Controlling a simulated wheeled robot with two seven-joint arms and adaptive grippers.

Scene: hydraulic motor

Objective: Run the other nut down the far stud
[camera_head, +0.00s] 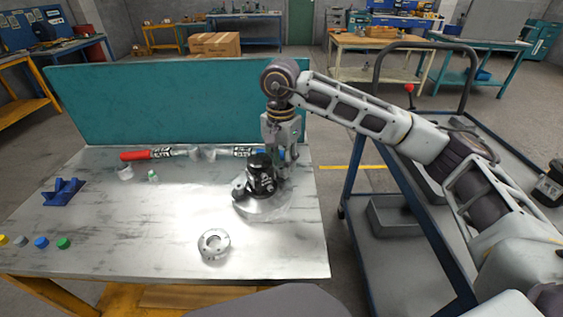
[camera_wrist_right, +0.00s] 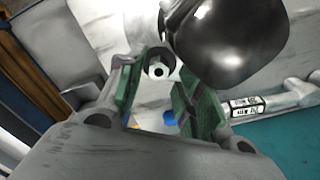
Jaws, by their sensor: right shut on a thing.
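The black hydraulic motor (camera_head: 262,178) stands upright on a light metal base (camera_head: 262,208) at the right part of the workbench. In the right wrist view its rounded dark body (camera_wrist_right: 228,40) fills the upper right. My right gripper (camera_head: 284,160) comes down close beside the motor, on its far right side. In the right wrist view its green-padded fingers (camera_wrist_right: 160,80) are closed on a small pale nut (camera_wrist_right: 158,71) near the fingertips, against the motor's flange. A hole or stud end shows at its centre; I cannot tell how far it is threaded. My left gripper is out of view.
A red-handled wrench (camera_head: 150,154) lies along the back, before a teal panel (camera_head: 165,100). A blue fixture (camera_head: 63,191) and several coloured caps (camera_head: 41,242) are at left. The bench centre is clear.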

